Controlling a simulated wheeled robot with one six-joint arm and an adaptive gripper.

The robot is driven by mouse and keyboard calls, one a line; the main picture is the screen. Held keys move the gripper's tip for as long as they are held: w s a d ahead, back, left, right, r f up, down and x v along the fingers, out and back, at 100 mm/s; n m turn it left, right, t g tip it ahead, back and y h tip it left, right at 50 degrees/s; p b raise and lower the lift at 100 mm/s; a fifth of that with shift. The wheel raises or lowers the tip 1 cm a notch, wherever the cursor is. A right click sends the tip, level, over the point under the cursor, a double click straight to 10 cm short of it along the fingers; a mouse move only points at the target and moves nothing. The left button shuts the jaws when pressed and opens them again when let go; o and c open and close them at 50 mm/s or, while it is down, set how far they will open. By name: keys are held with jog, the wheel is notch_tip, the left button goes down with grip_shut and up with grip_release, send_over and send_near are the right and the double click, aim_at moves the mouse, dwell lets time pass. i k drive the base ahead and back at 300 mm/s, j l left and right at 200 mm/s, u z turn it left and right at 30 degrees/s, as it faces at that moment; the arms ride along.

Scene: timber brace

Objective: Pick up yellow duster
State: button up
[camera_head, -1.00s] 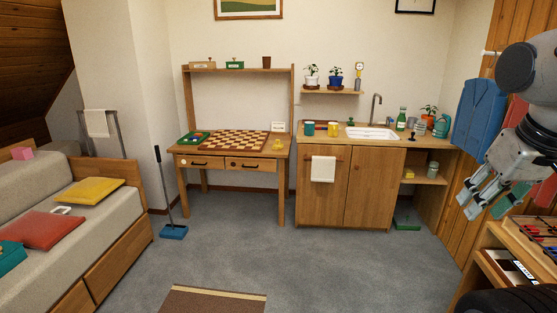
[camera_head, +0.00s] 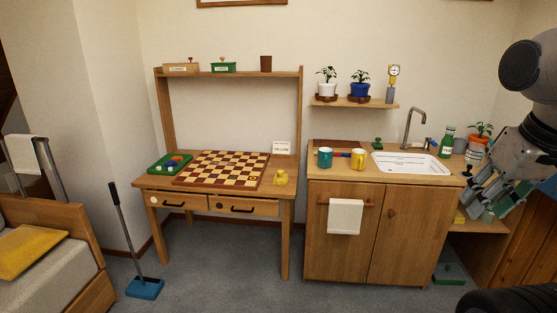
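No object can be surely identified as the yellow duster. A small yellow item (camera_head: 459,217) lies on the open shelf right of the sink cabinet, partly hidden by my arm and too small to make out. A yellow-topped object with a grey lower part (camera_head: 393,83) stands on the small wall shelf. A yellow duck-like figure (camera_head: 280,178) sits on the desk's right end. My gripper (camera_head: 482,203) hangs at the right edge of the head view, in front of the counter's right end. Its fingers look apart, with nothing seen held.
The desk (camera_head: 150,184) holds a chessboard (camera_head: 222,168). The sink cabinet (camera_head: 340,245) carries mugs and a white basin (camera_head: 412,163). A blue-headed broom (camera_head: 145,289) stands left of the desk. A bed (camera_head: 75,285) is at the left. Grey floor (camera_head: 225,290) is open in front.

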aim_at(281, 179)
jog(key=i, duration=0.95)
jog(key=i+l+u, duration=0.15)
jog(key=i, duration=0.8)
jog(key=i+u, duration=0.35)
jog(key=k, duration=0.05)
